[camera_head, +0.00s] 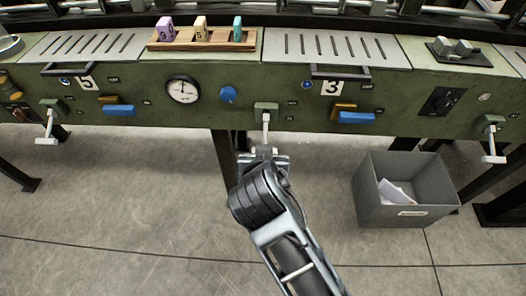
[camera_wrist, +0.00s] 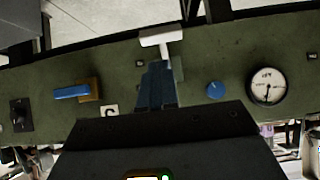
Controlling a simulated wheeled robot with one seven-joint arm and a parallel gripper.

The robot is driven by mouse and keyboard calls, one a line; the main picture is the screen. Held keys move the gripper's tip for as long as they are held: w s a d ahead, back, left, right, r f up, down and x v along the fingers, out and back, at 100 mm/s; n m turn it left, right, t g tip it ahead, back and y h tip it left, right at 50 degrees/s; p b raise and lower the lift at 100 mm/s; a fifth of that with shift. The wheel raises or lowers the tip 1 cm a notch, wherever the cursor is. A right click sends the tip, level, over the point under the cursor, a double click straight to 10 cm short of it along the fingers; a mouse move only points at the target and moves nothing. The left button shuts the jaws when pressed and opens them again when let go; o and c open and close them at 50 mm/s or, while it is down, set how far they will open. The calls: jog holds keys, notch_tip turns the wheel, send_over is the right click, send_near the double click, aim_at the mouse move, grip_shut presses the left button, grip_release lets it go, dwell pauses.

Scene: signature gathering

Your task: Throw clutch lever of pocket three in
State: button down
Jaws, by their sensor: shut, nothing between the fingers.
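A lever (camera_head: 266,120) with a pale T-shaped handle hangs from a green block on the machine front, left of the number 3 plate (camera_head: 331,87). Small labels beside it are too small to read. My gripper (camera_head: 265,153) is shut and empty at the lever's lower end, partly covering the handle. In the wrist view, the pale handle (camera_wrist: 160,37) shows just beyond the tips of my dark gripper (camera_wrist: 157,68). I cannot tell whether they touch. A blue handle on a brown block (camera_head: 345,113) sits below the 3 plate.
A round gauge (camera_head: 182,89) and blue knob (camera_head: 228,94) are left of the lever. Similar T-handled levers hang at far left (camera_head: 49,125) and far right (camera_head: 491,143). A grey bin (camera_head: 405,190) with papers stands on the floor at right. Open floor lies at lower left.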

jog(key=v, duration=0.7)
jog(key=shift+s+f, duration=0.2)
jog(key=shift+s, duration=0.05)
jog(key=s+d+f+t+y, duration=0.1)
jog(key=s+d+f, duration=0.1)
jog(key=s+d, duration=0.45)
jog(key=s+d+f+y, duration=0.2)
jog(key=s+d+f, duration=0.15)
jog(key=s, duration=0.65)
jog(key=s+d+r+t+h, duration=0.2)
jog(key=s+d+r+t, duration=0.1)
jog(key=s+d+r, duration=0.8)
jog(key=s+r, duration=0.1)
jog(key=s, duration=0.3)
jog(key=shift+d+r+t+h, duration=0.3)
jog(key=shift+d, duration=0.1)
jog(key=shift+s+d, duration=0.1)
